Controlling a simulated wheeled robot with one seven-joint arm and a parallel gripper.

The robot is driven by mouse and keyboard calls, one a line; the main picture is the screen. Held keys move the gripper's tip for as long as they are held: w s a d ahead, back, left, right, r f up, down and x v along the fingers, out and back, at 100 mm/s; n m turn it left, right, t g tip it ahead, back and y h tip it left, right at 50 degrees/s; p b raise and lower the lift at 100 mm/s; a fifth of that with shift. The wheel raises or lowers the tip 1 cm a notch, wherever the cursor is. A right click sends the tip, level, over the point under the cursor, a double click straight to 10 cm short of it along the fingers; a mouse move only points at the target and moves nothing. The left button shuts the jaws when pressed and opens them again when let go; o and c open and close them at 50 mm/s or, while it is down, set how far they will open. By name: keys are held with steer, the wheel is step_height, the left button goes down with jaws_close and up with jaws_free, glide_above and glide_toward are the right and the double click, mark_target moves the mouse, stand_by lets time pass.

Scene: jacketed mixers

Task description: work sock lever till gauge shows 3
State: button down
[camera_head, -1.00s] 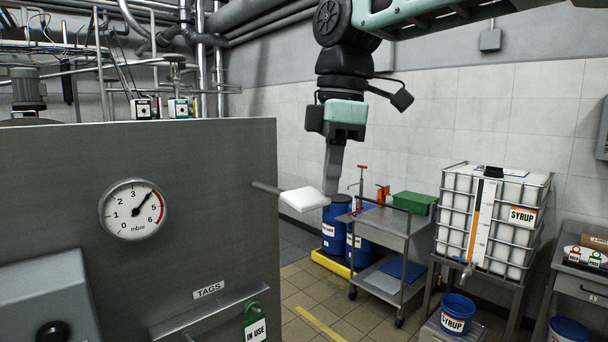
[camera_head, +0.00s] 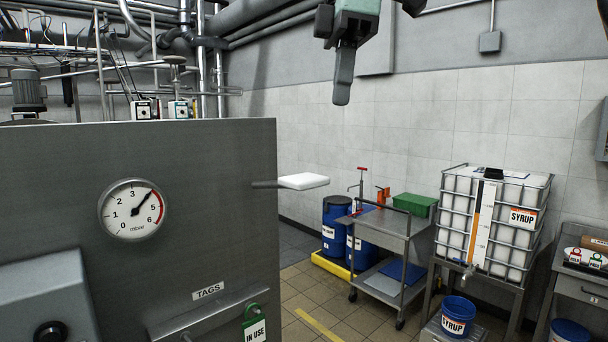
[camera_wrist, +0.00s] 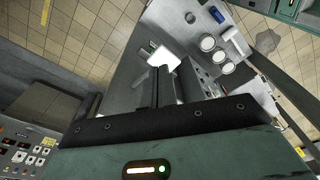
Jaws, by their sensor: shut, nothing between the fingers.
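The sock lever, a thin rod with a flat white paddle (camera_head: 303,181), sticks out level from the right side of the grey steel cabinet (camera_head: 200,220). The round gauge (camera_head: 132,210) on the cabinet front reads in mbar. Its needle points up right, past 3 to about 4, near the start of the red band. My gripper (camera_head: 342,98) is shut and empty, pointing down. In the head view it appears above and right of the paddle, apart from it. In the wrist view a white piece (camera_wrist: 165,60), seemingly the paddle, shows beyond the fingertips.
A TAGS rail (camera_head: 208,312) with a green IN USE tag (camera_head: 255,327) is low on the cabinet. Behind stand a steel trolley (camera_head: 385,240), blue drums (camera_head: 336,225) and a caged syrup tank (camera_head: 492,220). Tiled floor lies clear between cabinet and trolley.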

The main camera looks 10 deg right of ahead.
steer(key=r, duration=0.1)
steer(key=r+p, duration=0.1)
steer(key=r, duration=0.1)
steer(key=r+p, duration=0.1)
steer(key=shift+d+r, duration=0.25)
steer(key=shift+r, duration=0.05)
steer(key=shift+w+d, duration=0.1)
stand_by(1.4)
